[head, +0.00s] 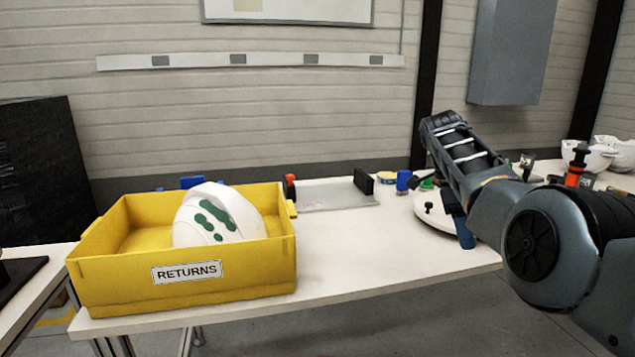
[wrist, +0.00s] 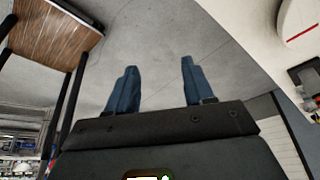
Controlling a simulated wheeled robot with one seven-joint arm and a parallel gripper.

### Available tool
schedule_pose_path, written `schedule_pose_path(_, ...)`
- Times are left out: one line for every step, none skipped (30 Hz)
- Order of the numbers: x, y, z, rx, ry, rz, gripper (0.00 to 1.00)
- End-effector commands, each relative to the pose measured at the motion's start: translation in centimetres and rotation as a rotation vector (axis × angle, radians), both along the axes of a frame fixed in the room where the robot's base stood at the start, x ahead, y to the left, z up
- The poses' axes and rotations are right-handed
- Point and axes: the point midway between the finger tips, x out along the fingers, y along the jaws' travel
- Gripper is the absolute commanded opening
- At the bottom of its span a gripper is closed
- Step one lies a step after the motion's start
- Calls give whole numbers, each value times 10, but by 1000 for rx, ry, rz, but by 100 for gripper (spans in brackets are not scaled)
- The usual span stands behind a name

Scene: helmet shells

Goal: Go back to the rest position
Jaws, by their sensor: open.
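My gripper (wrist: 158,68) shows in the wrist view with its two blue fingers wide apart and nothing between them. Grey floor lies beyond the fingertips. In the head view my arm is folded at the right, and a blue finger of my gripper (head: 465,234) points down by the right front part of the white table (head: 400,250). A white helmet shell (head: 235,208) with green marks lies tilted in the yellow RETURNS bin (head: 120,283), far left of my gripper.
A round white disc (head: 428,212) sits close beside my gripper. A grey plate fixture (head: 335,194) and a blue cylinder (head: 403,181) stand farther back. More white shells (head: 590,157) are at the far right. A wooden-topped stool (wrist: 55,35) shows in the wrist view. The table's front middle is clear.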

Motion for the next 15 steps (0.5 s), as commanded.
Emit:
schedule_pose_path(-1, -1, -8, 2, -1, 10, 52)
schedule_pose_path(0, -1, -11, 2, -2, 17, 52)
schedule_pose_path(0, -1, -16, 4, -5, 26, 52)
schedule_pose_path(0, -2, -20, 5, -7, 34, 52)
schedule_pose_path(0, -2, -25, 6, -10, 41, 52)
schedule_pose_path(0, -3, -30, 6, -13, 52, 52)
schedule_pose_path(-1, -3, -36, 7, -15, 62, 52)
schedule_pose_path(-1, -4, -42, 8, -17, 72, 52)
schedule_pose_path(-1, -4, -49, 10, -23, 86, 52)
schedule_pose_path(-1, -5, -56, 11, -25, 98, 52)
schedule_pose_path(-2, -5, -63, 12, -28, 112, 52)
schedule_pose_path(-3, -6, -72, 14, -33, 129, 52)
schedule_pose_path(-3, -7, -80, 15, -38, 145, 52)
schedule_pose_path(-4, -7, -88, 16, -42, 159, 52)
schedule_pose_path(-6, -8, -99, 17, -47, 182, 52)
